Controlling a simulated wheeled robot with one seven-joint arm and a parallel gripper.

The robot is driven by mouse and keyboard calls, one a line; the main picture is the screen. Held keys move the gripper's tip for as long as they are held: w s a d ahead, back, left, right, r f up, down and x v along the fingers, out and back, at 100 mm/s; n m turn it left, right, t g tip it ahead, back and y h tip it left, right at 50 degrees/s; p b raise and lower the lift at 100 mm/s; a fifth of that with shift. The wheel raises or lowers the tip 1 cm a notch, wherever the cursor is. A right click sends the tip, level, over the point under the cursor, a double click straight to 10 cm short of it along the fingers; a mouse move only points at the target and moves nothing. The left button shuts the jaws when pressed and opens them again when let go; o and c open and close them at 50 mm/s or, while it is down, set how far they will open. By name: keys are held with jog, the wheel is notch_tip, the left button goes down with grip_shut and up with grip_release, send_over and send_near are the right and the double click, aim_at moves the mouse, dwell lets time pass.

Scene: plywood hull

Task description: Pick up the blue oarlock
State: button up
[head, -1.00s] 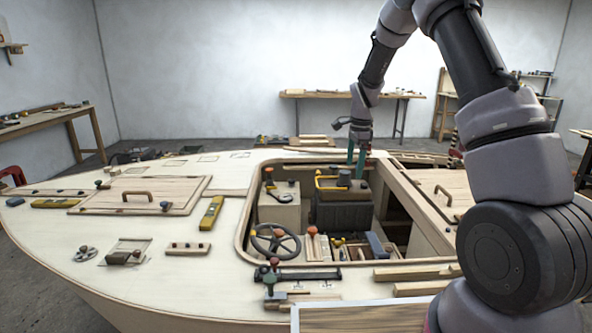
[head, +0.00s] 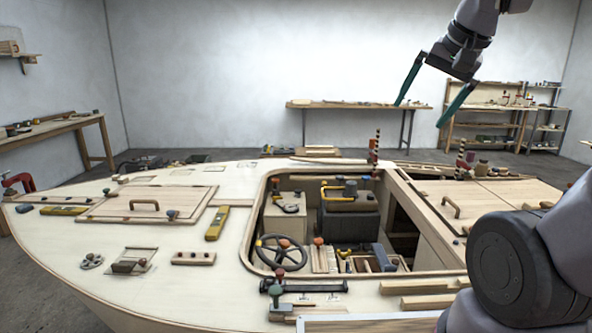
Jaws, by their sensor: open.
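My gripper (head: 420,114) is raised at the upper right, high above the hull, with its two teal fingers spread wide and nothing between them. I cannot make out a clear oarlock shape. A blue piece (head: 383,256) lies low in the open cockpit, right of the steering wheel. A small dark blue knob-like piece (head: 172,214) stands on the left hatch. Another dark bluish piece (head: 351,188) sits by the yellow handle on the dark box. All are too small to tell which is the blue oarlock. My gripper is far from each.
The plywood hull (head: 140,285) fills the foreground, with a raised cockpit rim. A steering wheel (head: 281,252), a dark box (head: 348,223) and a striped post (head: 374,150) stand in or by the cockpit. A workbench (head: 330,104) is at the back wall. The air around my gripper is clear.

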jog(key=s+n, duration=0.1)
jog(key=s, duration=0.2)
jog(key=shift+s+t, duration=0.25)
jog(key=shift+t, duration=0.05)
jog(key=shift+s+f, duration=0.1)
jog(key=shift+s, duration=0.25)
jog(key=c, duration=0.4)
jog(key=shift+s, duration=0.1)
jog(key=c, duration=0.3)
jog(key=n+g+h, duration=0.1)
jog(key=n+g, duration=0.1)
jog(key=n, duration=0.3)
send_over(348, 262)
jog(key=s+d, duration=0.3)
jog(key=s, duration=0.1)
notch_tip(348, 262, down, 34)
jog(key=shift+n, duration=0.9)
jog(key=shift+w+a+f, duration=0.5)
jog(key=shift+w+f, duration=0.25)
jog(key=shift+f, duration=4.7)
jog(key=shift+w+a+f, duration=0.5)
jog(key=shift+w+f, duration=0.25)
jog(key=shift+f, duration=4.65)
jog(key=shift+w+a+f, duration=0.5)
jog(key=shift+w+f, duration=0.25)
jog(key=shift+f, duration=4.7)
